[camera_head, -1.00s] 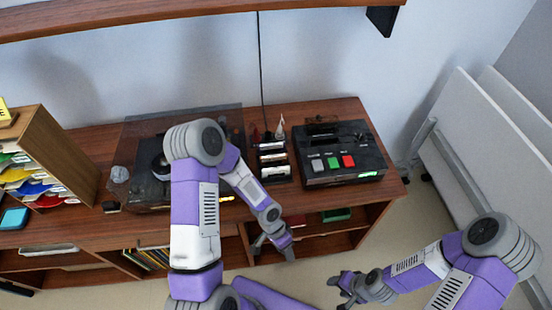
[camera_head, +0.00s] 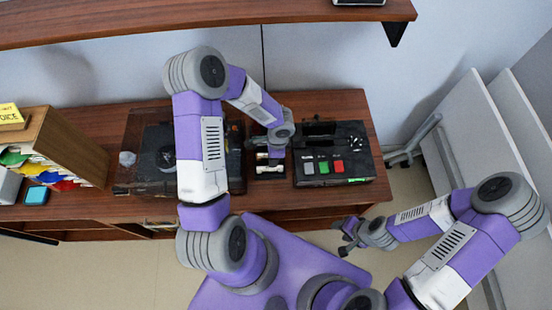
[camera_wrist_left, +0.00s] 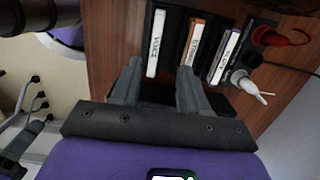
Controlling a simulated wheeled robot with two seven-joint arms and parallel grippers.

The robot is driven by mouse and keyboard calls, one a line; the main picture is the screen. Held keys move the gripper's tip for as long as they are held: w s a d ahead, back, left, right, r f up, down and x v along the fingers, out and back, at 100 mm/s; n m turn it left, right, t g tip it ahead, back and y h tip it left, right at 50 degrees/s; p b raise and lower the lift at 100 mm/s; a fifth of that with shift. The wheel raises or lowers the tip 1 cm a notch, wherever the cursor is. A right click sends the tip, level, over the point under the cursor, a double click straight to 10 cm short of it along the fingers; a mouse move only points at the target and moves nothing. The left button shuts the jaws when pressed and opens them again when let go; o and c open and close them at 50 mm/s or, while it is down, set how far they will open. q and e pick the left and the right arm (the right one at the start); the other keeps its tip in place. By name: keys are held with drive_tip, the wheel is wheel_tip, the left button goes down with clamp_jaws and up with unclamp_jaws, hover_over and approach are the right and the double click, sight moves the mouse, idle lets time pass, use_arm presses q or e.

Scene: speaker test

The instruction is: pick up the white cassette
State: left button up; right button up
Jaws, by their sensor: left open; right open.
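The white cassette (camera_wrist_left: 155,43) stands in a black rack (camera_wrist_left: 174,28) in the left wrist view, with dark lettering on its spine. An orange-and-white cassette (camera_wrist_left: 193,42) and a white-and-purple one (camera_wrist_left: 224,57) stand beside it. My left gripper (camera_wrist_left: 158,78) is open and empty. Its fingertips lie either side of the white cassette's near end in the picture; I cannot tell the depth gap. In the head view, my left gripper (camera_head: 275,146) is over the rack (camera_head: 270,173) and partly hides the cassettes. My right gripper (camera_head: 345,238) is open and empty, in front of the cabinet.
A black cassette player (camera_head: 345,172) with grey, green and red buttons stands just right of the rack. A turntable (camera_head: 150,180) under a clear cover is to the left. Red and white plugs or cables (camera_wrist_left: 280,38) lie beside the rack. A shelf (camera_head: 200,22) hangs above.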

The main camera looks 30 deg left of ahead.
sight(270, 171)
use_arm(q)
drive_tip(key=shift+s+f, duration=0.75)
drive_tip(key=shift+f, duration=0.1)
drive_tip(key=f, duration=0.4)
drive_tip(key=shift+a+f, duration=0.3)
drive_tip(key=shift+f, duration=0.1)
drive_tip(key=shift+w, duration=0.1)
clamp_jaws()
